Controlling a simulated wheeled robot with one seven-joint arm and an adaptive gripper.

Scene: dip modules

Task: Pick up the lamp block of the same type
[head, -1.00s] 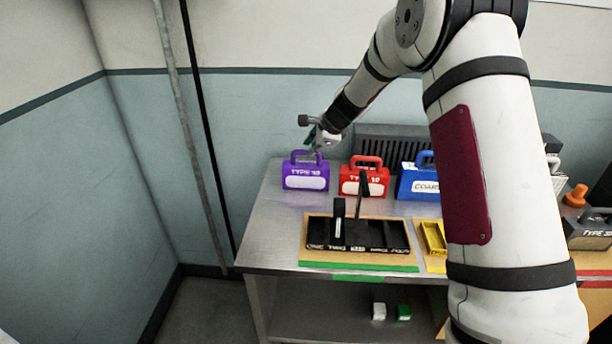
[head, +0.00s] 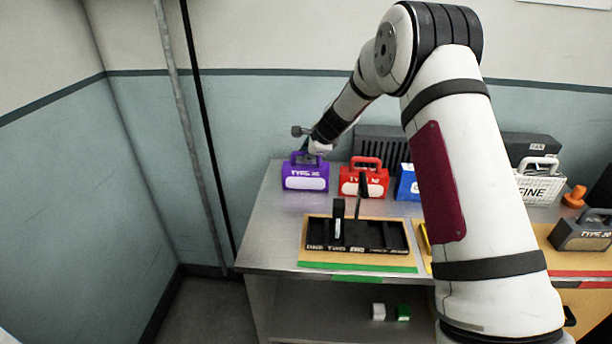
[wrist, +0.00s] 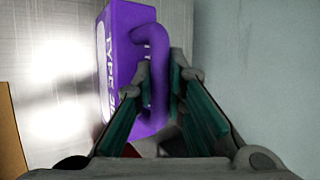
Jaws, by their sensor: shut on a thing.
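A purple block (head: 305,182) with a handle, a white label and lettering that seems to read "TYPE 20" stands at the left end of the metal table. My gripper (head: 306,158) is at its handle from above. In the wrist view, my gripper (wrist: 163,80) has its fingers shut on the handle of the purple block (wrist: 122,45). The block still appears to rest on the table. A red block (head: 364,183) with a handle stands just to its right. A blue block (head: 407,183) is partly hidden behind my arm.
A black tray (head: 375,248) with upright dark pieces lies on a tan board in front of the blocks. A white basket marked "FINE" (head: 540,188), an orange knob (head: 575,196) and a grey block (head: 582,232) are on the right. A wall stands close behind the table.

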